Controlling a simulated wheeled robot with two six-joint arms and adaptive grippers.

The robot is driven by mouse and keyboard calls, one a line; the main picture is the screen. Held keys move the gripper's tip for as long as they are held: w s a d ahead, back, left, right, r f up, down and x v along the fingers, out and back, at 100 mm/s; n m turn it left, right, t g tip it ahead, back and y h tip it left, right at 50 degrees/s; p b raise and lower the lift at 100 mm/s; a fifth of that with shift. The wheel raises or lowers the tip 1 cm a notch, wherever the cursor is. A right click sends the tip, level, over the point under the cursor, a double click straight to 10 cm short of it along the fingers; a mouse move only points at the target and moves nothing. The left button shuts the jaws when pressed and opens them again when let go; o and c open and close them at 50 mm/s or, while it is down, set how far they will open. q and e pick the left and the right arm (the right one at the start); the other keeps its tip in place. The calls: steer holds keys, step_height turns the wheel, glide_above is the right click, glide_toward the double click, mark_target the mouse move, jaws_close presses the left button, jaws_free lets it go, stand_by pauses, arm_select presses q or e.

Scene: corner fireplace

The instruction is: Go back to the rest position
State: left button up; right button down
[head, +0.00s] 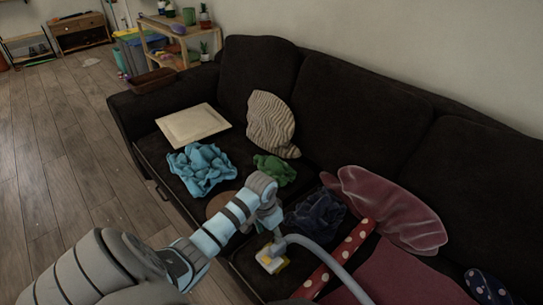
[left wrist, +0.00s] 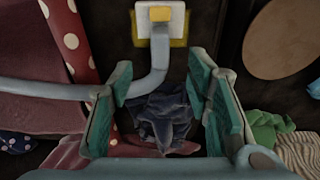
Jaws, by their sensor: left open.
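My left arm comes in from the lower left in the head view and reaches over the dark sofa (head: 345,85). My left gripper (head: 272,220) is at its end, above the seat beside a crumpled dark blue cloth (head: 316,214). In the left wrist view the two teal fingers of the left gripper (left wrist: 160,98) are spread apart with nothing held between them. The dark blue cloth (left wrist: 163,118) shows beyond the gap, lying on the seat. My right gripper is in neither view.
A white and yellow head (head: 271,259) on a grey tube lies close to the gripper. A blue cloth (head: 203,167), green cloth (head: 274,169), beige board (head: 193,124), striped cushion (head: 271,122) and pink cushion (head: 393,207) are on the sofa. Wooden floor (head: 62,150) at left is mostly clear.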

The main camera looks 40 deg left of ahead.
arm_select(q)
steer(key=shift+f, duration=0.1)
stand_by(0.4)
steer(key=shift+n+y, duration=0.4)
steer(key=shift+n, duration=0.3)
steer(key=s+f+p, duration=0.1)
steer(key=s+f, duration=0.1)
steer(key=f, duration=0.1)
steer(key=s+f+p, duration=0.2)
steer(key=s+f, duration=0.1)
steer(key=s+f+p, duration=0.2)
steer(key=s+f, duration=0.1)
steer(key=shift+s+d+f, duration=0.15)
steer(key=shift+d+f, duration=0.1)
steer(key=shift+d, duration=0.15)
steer(key=s+d+f+p, duration=0.2)
steer(key=s, duration=0.7)
steer(key=s+d+f+p, duration=0.2)
steer(key=s+d+f, duration=0.1)
steer(key=s, duration=0.5)
steer(key=s+d+f+p, duration=0.2)
steer(key=s+f, duration=0.1)
steer(key=s, duration=0.6)
steer(key=shift+s+d+m, duration=0.25)
steer(key=shift+s+m, duration=0.1)
steer(key=shift+m, duration=0.05)
steer(key=shift+w, duration=0.1)
steer(key=shift+c, duration=0.6)
jaws_close()
steer(key=shift+w, duration=0.1)
